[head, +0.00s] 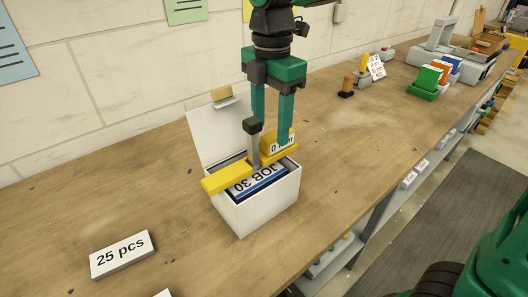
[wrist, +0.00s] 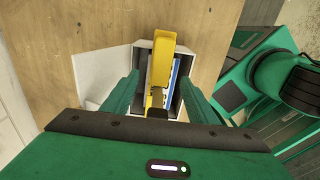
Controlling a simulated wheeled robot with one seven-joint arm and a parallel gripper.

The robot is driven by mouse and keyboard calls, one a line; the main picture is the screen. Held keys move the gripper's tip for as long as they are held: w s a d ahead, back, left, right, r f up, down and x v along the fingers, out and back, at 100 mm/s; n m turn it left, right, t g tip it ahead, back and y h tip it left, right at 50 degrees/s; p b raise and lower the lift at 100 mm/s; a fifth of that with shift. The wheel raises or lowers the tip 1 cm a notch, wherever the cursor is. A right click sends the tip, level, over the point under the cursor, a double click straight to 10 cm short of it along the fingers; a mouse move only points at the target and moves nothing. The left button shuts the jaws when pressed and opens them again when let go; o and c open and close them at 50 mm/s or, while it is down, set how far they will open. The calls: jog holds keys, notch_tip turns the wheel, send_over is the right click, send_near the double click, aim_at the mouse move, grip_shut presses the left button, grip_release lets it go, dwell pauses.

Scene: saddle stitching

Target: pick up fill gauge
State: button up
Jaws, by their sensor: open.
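The fill gauge (head: 228,181) is yellow with a grey upright post and a raised yellow end block marked "0 mm". It lies across the open top of a white box (head: 262,215). In the wrist view the yellow gauge (wrist: 161,45) runs over the box, its dark post close to my gripper. My gripper (head: 271,133) is open above the box, its two green fingers pointing down. In the wrist view the fingers (wrist: 158,80) stand apart on either side of the gauge. I see no clear contact. One finger partly hides the end block.
The box's lid (head: 216,127) stands open at the back. Printed "JOB 30" sheets (head: 262,183) lie inside. A "25 pcs" sign (head: 122,254) is at front left. A stamp-like tool (head: 347,87) and a green holder of coloured blocks (head: 424,91) stand farther right. The middle bench is clear.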

aim_at(269, 136)
jog(key=shift+w+a+f, duration=0.1)
jog(key=shift+f, duration=2.65)
grip_shut()
